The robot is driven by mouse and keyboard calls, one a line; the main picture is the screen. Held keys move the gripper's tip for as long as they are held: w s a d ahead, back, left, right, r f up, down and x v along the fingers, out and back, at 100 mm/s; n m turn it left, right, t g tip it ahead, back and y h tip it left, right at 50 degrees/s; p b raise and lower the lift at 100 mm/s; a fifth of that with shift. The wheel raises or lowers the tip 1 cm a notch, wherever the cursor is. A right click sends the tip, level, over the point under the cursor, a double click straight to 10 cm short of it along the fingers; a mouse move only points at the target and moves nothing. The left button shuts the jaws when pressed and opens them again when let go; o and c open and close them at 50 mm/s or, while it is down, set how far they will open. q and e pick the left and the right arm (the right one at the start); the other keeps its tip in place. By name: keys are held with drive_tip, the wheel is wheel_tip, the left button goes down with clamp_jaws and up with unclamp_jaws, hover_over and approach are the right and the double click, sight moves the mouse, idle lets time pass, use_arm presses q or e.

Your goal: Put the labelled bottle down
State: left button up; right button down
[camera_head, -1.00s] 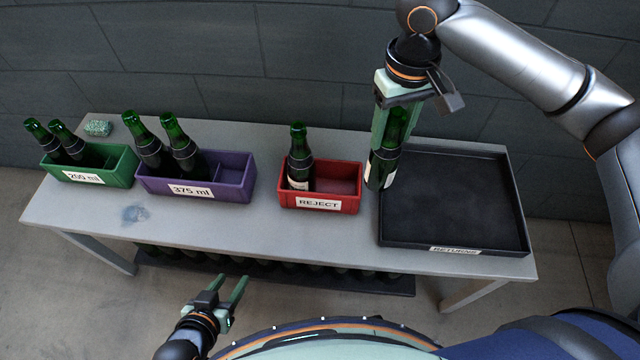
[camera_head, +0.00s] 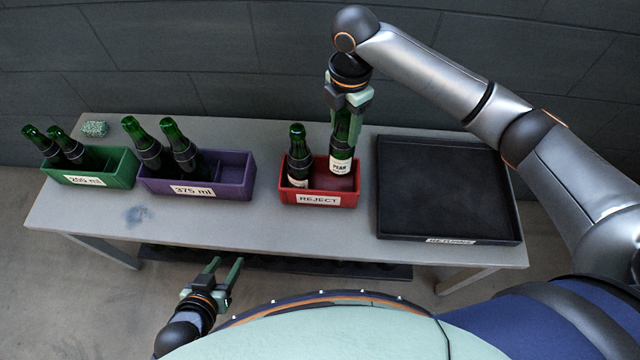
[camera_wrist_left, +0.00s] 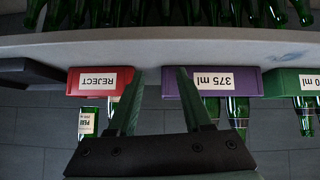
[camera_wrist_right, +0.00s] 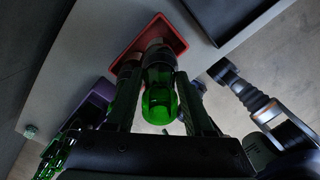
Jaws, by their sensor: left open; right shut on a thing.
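The labelled bottle (camera_head: 342,151), green glass with a white label, is held upright by my right gripper (camera_head: 346,104). It hangs over the right half of the red REJECT bin (camera_head: 318,199); its lower end is level with the bin's rear rim in the head view. In the right wrist view the bottle (camera_wrist_right: 159,97) is between the fingers, with the red bin (camera_wrist_right: 172,35) beyond it. Another green bottle (camera_head: 298,163) stands in the bin's left half. My left gripper (camera_head: 226,271) is open and empty in front of the table.
A black RETURNS tray (camera_head: 446,240) lies empty to the right. A purple 375 ml bin (camera_head: 232,190) and a green bin (camera_head: 118,178), each holding bottles, stand to the left. A green speckled block (camera_head: 95,129) lies at the back left. Several bottles lie under the tabletop.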

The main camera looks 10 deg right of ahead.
sight(341, 156)
drive_tip(key=shift+a+f+n, duration=0.1)
drive_tip(key=shift+f+n, duration=0.3)
drive_tip(key=shift+f, duration=0.05)
wheel_tip(341, 156, down, 9)
drive_tip(key=shift+b, duration=0.85)
drive_tip(key=shift+f, duration=0.2)
use_arm(q)
drive_tip(key=shift+w+d+f, duration=0.25)
drive_tip(key=shift+d+f, duration=0.05)
drive_tip(key=shift+d, duration=0.3)
use_arm(e)
drive_tip(key=shift+c, duration=1.9)
unclamp_jaws()
drive_tip(key=shift+f, duration=0.1)
use_arm(q)
drive_tip(key=shift+s+f, duration=0.1)
drive_tip(key=shift+f, duration=0.1)
use_arm(e)
drive_tip(key=shift+o, duration=0.5)
use_arm(q)
drive_tip(key=shift+a, duration=0.1)
